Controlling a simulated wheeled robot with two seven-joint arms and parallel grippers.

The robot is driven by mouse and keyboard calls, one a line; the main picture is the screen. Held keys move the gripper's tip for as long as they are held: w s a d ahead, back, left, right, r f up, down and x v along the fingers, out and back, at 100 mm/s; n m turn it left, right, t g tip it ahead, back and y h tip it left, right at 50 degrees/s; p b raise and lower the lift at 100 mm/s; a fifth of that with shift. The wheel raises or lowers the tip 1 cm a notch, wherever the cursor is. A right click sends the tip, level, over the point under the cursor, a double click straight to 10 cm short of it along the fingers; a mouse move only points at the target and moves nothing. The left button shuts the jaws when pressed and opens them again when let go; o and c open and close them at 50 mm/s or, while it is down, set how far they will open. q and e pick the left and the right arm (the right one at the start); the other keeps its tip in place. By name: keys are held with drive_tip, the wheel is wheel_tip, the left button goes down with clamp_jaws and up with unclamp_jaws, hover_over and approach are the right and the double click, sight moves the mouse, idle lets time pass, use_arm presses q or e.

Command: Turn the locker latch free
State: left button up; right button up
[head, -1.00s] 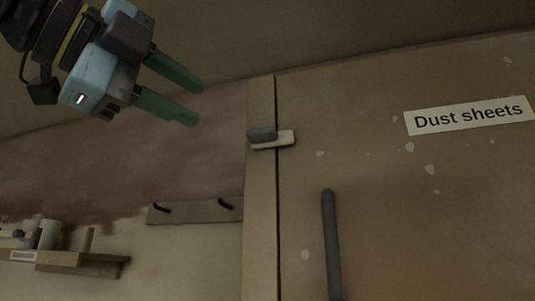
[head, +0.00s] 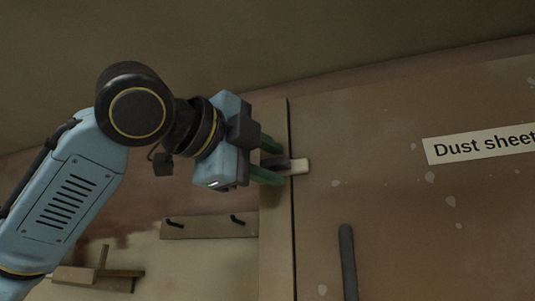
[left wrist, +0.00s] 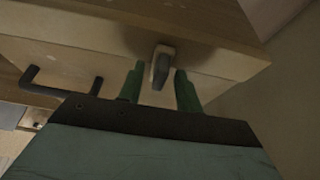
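The locker door (head: 400,220) is brown and fills the right of the head view. Its latch, a dark grey turn piece (head: 283,163) on a pale plate (head: 301,166), sits at the door's left edge across the seam with the frame (head: 276,230). My left gripper (head: 274,162) is open at the latch, one green finger above and one below it. The left wrist view shows the grey turn piece (left wrist: 161,70) between the two fingertips (left wrist: 160,82), with gaps on both sides, so I see no grip. My right gripper is not in view.
A dark vertical handle (head: 347,262) stands out from the door below the latch. A "Dust sheets" label (head: 480,145) is on the door. Left of the locker, a hook rail (head: 208,226) and a small shelf (head: 100,279) are on the wall.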

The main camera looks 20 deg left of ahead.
use_arm(q)
drive_tip(key=shift+c, duration=0.6)
clamp_jaws()
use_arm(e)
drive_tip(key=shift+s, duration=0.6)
